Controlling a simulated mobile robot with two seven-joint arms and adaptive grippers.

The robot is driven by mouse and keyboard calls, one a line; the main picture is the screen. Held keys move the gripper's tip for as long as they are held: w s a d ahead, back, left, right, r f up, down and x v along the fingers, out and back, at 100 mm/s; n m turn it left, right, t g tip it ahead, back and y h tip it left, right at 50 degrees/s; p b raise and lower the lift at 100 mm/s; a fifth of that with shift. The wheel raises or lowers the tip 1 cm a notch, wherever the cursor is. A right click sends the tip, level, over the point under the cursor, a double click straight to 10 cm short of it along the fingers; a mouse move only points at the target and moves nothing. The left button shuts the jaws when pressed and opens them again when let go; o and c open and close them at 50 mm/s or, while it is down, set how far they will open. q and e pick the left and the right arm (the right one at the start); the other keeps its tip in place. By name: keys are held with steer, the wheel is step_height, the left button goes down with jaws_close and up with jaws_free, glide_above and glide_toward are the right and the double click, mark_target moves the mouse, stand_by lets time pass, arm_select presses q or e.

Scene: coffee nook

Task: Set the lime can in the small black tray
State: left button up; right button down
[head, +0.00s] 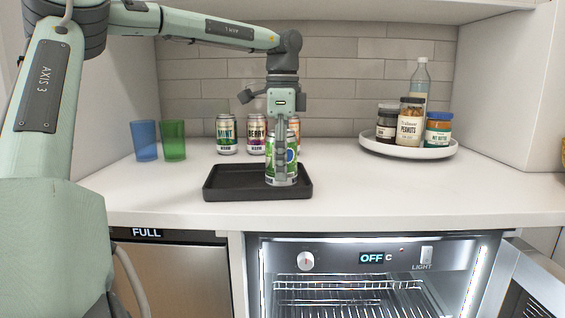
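The lime can (291,160), white and green, is upright at the right half of the small black tray (228,194). Its base appears to be at the tray floor; I cannot tell whether it touches. My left gripper (281,165) points straight down from above, with a finger running down the near side of the can. It appears shut on the can; the far finger is hidden behind it. My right gripper is not in view.
A mint can (227,135), a berry can (256,136) and a partly hidden orange can (295,127) stand behind the tray. Blue (145,141) and green (173,140) cups stand left. A round white tray (408,152) holds jars and a bottle. The counter's right front is clear.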

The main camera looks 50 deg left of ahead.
arm_select(q)
steer(key=o, duration=0.4)
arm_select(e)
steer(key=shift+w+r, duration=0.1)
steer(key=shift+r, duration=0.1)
arm_select(q)
steer(key=shift+r, duration=0.55)
step_height(320, 180, up, 10)
steer(key=shift+f+p, duration=0.1)
steer(key=shift+p, duration=0.45)
steer(key=shift+r, duration=0.75)
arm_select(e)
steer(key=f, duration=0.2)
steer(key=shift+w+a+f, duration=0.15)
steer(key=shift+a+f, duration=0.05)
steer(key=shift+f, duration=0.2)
